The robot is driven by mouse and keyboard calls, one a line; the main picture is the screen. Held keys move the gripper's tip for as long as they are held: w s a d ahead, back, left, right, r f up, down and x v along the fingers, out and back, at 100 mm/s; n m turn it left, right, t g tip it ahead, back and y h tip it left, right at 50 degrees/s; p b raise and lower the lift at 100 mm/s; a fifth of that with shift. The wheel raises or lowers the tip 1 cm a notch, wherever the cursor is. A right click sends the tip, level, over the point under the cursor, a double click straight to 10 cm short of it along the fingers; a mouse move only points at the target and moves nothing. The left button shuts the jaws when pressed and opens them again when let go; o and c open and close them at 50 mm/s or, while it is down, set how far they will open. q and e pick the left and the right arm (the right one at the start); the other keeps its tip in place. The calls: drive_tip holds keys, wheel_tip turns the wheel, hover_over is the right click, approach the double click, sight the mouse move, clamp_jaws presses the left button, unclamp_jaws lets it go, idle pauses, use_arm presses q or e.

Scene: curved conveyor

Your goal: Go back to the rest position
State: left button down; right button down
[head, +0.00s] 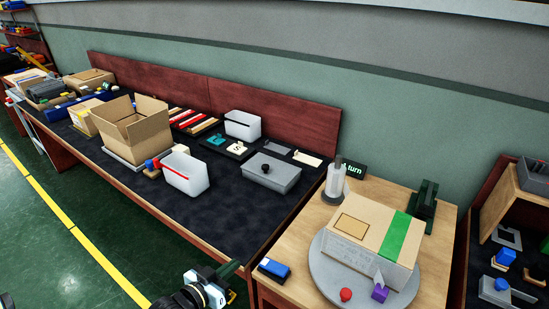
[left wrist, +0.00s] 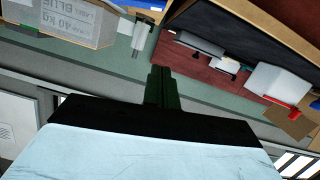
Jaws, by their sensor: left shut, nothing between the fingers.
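My left gripper (head: 231,267) is at the bottom middle of the head view, low in front of the work tables, by the near edge where the dark table and the wooden table meet. In the left wrist view its dark green fingers (left wrist: 160,86) are together with nothing between them. My right gripper is not seen in either view.
A cardboard box (head: 359,236) with a green stripe sits on a grey round turntable (head: 323,273). A blue block (head: 274,268) lies near the wooden table's front edge. The dark table holds white bins (head: 186,174) and an open carton (head: 133,130). The green floor (head: 80,235) is clear.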

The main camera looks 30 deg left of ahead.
use_arm(q)
drive_tip(key=s+f+g+y, duration=0.1)
drive_tip(key=s+f+g, duration=0.1)
drive_tip(key=s+f, duration=0.35)
drive_tip(key=s+f+g, duration=0.2)
drive_tip(key=f, duration=0.7)
drive_tip(key=s+f+g+y, duration=0.1)
drive_tip(key=s+f+g, duration=0.1)
drive_tip(key=s+f, duration=0.35)
drive_tip(key=s+d+f+m+g+b, duration=0.1)
drive_tip(key=s+d+f+g, duration=0.2)
drive_tip(key=s+f, duration=0.4)
drive_tip(key=s+d+f+m+g, duration=0.1)
drive_tip(key=s+d+f+g, duration=0.2)
drive_tip(key=s, duration=1.1)
wheel_tip(320, 180, down, 5)
drive_tip(key=shift+s+d+f+g+b, duration=0.15)
drive_tip(key=shift+g+b, duration=0.2)
drive_tip(key=shift+g, duration=0.65)
